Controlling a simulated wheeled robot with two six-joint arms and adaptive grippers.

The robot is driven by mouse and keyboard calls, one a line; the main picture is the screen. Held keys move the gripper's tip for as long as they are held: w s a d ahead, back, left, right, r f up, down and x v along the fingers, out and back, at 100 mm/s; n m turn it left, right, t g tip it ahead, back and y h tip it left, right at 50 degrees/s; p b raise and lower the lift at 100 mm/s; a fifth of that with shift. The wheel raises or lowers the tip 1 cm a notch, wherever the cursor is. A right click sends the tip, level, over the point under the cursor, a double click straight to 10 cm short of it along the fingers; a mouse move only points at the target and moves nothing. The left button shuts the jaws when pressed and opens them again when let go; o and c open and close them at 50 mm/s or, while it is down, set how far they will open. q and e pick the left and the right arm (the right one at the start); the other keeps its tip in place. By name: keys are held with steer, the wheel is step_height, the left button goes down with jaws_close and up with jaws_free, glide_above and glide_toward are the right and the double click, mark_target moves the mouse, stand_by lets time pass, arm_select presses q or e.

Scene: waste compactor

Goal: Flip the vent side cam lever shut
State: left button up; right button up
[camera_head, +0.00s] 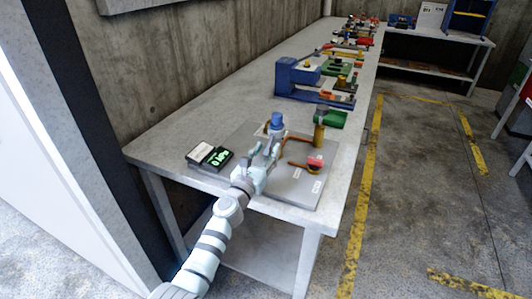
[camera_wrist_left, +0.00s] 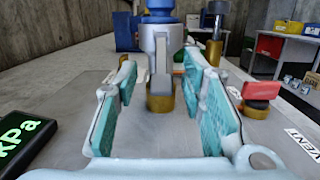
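My left gripper (camera_head: 266,163) reaches over the grey plate (camera_head: 235,150) on the bench. In the left wrist view the left gripper (camera_wrist_left: 160,82) is open, its teal pads apart with nothing gripped. Beyond and between the fingers stands a grey fitting (camera_wrist_left: 160,60) with a blue top and brass base; an upright grey bar shows on its front. A red handle (camera_wrist_left: 261,90) on a dark and brass base sits right of the fingers, near a VENT label (camera_wrist_left: 303,143). It also shows in the head view (camera_head: 315,162). Which part is the cam lever is unclear. My right gripper is out of view.
A black gauge (camera_head: 216,157) with a green kPa display lies left of the gripper. A brass post (camera_head: 319,135) and copper-coloured tubing (camera_head: 297,165) stand to the right. A blue press-like frame (camera_head: 298,78) and other items fill the bench (camera_head: 160,145) further back.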

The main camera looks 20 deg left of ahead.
arm_select(q)
steer(key=s+f, duration=0.1)
steer(key=s, duration=1.1)
steer(key=shift+a+f, duration=0.2)
steer(key=shift+a, duration=0.2)
steer(key=shift+w, duration=0.1)
